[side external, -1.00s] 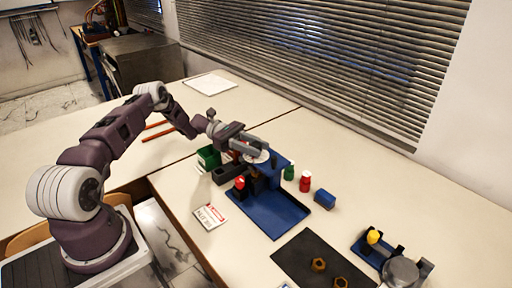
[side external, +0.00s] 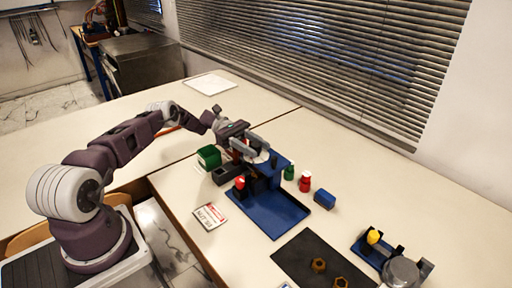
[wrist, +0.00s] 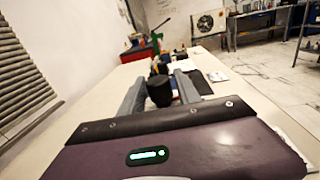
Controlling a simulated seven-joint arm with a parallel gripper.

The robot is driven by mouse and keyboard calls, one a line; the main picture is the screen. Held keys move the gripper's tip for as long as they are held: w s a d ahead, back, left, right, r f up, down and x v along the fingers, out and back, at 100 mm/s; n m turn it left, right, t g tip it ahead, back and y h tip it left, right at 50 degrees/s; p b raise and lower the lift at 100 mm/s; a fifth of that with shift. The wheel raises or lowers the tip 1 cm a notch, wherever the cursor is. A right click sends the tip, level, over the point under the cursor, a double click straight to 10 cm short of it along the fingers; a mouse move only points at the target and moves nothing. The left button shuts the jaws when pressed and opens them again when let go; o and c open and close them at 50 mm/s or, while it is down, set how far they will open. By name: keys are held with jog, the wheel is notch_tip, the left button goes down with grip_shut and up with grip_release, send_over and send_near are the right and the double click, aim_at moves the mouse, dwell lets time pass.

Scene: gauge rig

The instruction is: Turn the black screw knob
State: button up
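The black screw knob (wrist: 160,90) shows in the wrist view between the two fingers of my gripper (wrist: 160,78). It lies close to both fingers; I cannot tell whether they touch it. In the side view my gripper (side external: 262,150) reaches in from the left at the top of the blue gauge rig (side external: 268,210), beside a pale round dial. The knob is hidden by the gripper there.
A green box (side external: 208,157) and a dark block (side external: 225,174) stand left of the rig. A dark mat (side external: 300,255) holds brass nuts.

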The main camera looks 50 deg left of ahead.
aim_at(256, 144)
jog(key=shift+o, duration=0.6)
jog(key=shift+r, duration=0.1)
notch_tip(256, 144, up, 10)
jog(key=shift+f, duration=0.1)
